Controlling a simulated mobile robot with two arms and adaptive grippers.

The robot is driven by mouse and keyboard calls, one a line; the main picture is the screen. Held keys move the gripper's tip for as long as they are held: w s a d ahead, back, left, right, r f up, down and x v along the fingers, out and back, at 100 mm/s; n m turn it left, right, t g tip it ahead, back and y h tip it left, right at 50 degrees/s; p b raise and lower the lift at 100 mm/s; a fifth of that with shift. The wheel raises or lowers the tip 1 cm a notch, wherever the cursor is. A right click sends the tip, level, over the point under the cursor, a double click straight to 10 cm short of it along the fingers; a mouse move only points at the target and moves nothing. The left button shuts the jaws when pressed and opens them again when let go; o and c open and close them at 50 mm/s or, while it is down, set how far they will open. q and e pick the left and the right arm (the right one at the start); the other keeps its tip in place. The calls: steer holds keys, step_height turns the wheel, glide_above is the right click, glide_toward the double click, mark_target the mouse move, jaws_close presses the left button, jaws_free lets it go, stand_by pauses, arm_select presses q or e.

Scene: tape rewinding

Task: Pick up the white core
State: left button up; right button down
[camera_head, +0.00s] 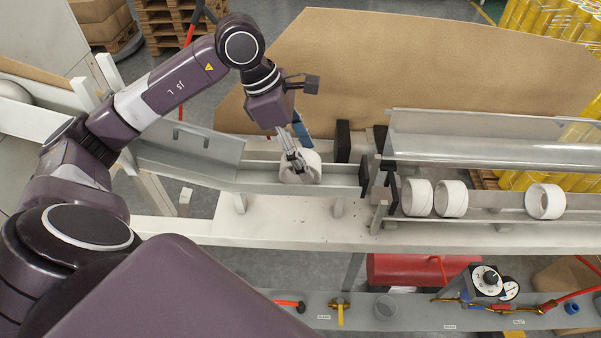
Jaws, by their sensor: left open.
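A white core (313,172) lies in the grey trough (262,176) near the middle of the bench. My left gripper (296,166) is open and reaches down to this core, its fingers overlapping the core's left side. I cannot tell whether a finger is inside the core's hole or touching it. Three more white cores lie in the trough farther right: two close together, the left one (416,198) and its neighbour (451,199), and one apart (545,202). My right gripper is not in view.
Dark stop blocks (384,184) stand between the single core and the cores at right. A tan board (420,62) stands behind.

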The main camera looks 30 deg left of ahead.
arm_select(q)
steer(key=shift+w+d+f, duration=0.2)
steer(key=shift+d+f, duration=0.1)
steer(key=shift+f, duration=0.35)
steer(key=shift+c, duration=0.3)
steer(key=c, duration=0.9)
steer(key=shift+r, duration=0.1)
